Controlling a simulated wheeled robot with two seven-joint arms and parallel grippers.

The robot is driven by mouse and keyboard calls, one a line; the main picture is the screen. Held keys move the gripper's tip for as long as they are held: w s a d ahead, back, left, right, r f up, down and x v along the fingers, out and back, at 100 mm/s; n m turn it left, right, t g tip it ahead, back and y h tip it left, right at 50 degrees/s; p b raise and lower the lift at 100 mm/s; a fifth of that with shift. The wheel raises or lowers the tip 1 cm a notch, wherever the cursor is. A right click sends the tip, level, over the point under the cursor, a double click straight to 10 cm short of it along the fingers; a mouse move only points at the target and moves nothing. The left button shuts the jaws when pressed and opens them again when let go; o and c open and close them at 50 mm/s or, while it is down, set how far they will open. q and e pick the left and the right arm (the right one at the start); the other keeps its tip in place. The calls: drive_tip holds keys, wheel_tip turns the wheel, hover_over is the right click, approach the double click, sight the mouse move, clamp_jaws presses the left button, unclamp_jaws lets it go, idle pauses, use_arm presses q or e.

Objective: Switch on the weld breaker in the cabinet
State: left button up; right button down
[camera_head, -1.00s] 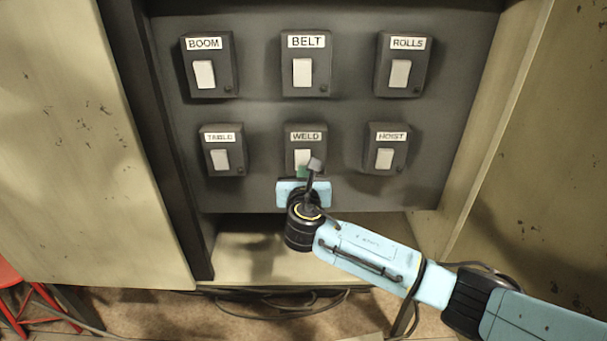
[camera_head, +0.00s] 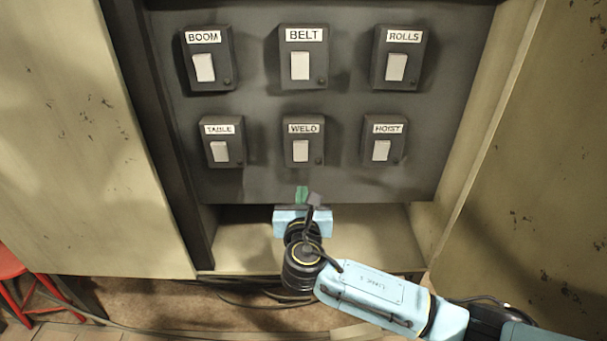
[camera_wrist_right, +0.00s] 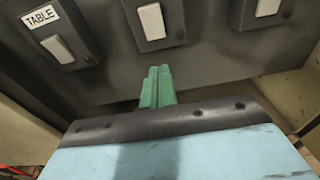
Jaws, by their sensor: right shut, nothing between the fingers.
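The weld breaker (camera_head: 302,142) is the middle switch box of the lower row on the cabinet's dark panel. Its pale rocker (camera_head: 301,151) shows clearly under the WELD label; I cannot tell its on or off position. It also shows in the right wrist view as the box with a white rocker (camera_wrist_right: 151,21), its label cut off. My right gripper (camera_head: 302,193) is below the weld breaker, apart from it, with its green fingers (camera_wrist_right: 157,87) together and empty. My left gripper is not in view.
The table breaker (camera_head: 221,142) and hoist breaker (camera_head: 383,141) flank the weld breaker closely. Boom, belt (camera_head: 303,57) and rolls boxes sit above. Cabinet doors (camera_head: 85,130) stand either side. Cables (camera_head: 250,298) lie on the floor; a red stool (camera_head: 12,265) is at far left.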

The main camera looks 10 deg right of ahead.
drive_tip(key=shift+f+v, duration=0.2)
drive_tip(key=shift+v, duration=0.85)
drive_tip(key=shift+f+v, duration=0.25)
drive_tip(key=shift+v, duration=0.85)
